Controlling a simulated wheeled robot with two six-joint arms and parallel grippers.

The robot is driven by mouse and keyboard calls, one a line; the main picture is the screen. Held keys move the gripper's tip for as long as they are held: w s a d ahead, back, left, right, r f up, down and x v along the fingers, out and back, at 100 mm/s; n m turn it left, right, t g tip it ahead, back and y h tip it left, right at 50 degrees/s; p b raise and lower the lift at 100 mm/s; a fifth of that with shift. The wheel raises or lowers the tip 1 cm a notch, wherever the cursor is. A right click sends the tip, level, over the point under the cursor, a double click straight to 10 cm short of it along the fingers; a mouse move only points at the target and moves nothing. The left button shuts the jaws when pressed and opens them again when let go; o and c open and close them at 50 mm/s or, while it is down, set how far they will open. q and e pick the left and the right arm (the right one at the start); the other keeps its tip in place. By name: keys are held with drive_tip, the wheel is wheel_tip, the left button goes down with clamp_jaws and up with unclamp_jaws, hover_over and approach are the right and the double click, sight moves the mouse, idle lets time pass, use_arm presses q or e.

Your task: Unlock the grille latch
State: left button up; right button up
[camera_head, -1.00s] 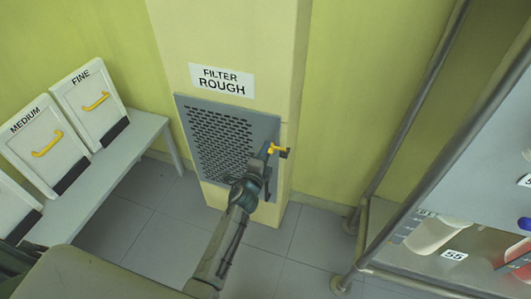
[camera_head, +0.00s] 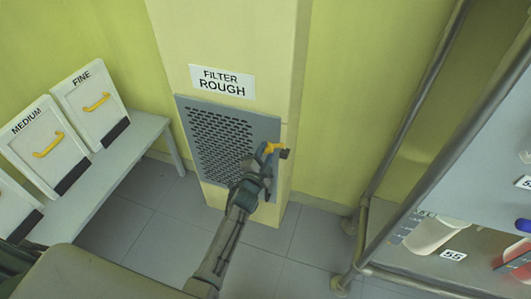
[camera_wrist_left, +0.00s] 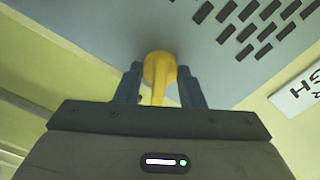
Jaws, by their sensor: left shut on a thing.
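The grey perforated grille (camera_head: 221,140) is set in the cream column under a sign reading "FILTER ROUGH". It also shows in the left wrist view (camera_wrist_left: 215,75). The yellow latch (camera_head: 277,148) sits at the grille's right edge. My left gripper (camera_head: 268,160) is at this latch. In the left wrist view the gripper (camera_wrist_left: 157,88) has one finger on each side of the yellow latch (camera_wrist_left: 159,70) and is shut on it. The gripper hides part of the grille's lower right edge. My right gripper is not in view.
At the right stands a metal-framed rack (camera_head: 415,130) with a white container (camera_head: 432,235). The tiled floor between is clear.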

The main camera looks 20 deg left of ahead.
use_arm(q)
drive_tip(key=shift+n, duration=1)
drive_tip(key=n+p, duration=0.2)
drive_tip(key=n, duration=0.3)
drive_tip(key=shift+r+p, duration=0.1)
drive_tip(key=shift+p, duration=0.25)
drive_tip(key=n+p, duration=0.2)
drive_tip(key=n, duration=0.2)
drive_tip(key=shift+n+p, duration=0.4)
drive_tip(key=shift+n, duration=0.1)
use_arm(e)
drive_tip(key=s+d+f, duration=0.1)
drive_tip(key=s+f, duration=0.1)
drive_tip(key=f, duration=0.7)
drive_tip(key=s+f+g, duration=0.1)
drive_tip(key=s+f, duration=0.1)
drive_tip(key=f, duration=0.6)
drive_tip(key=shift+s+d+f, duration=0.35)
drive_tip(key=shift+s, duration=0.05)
use_arm(q)
drive_tip(key=o, duration=1)
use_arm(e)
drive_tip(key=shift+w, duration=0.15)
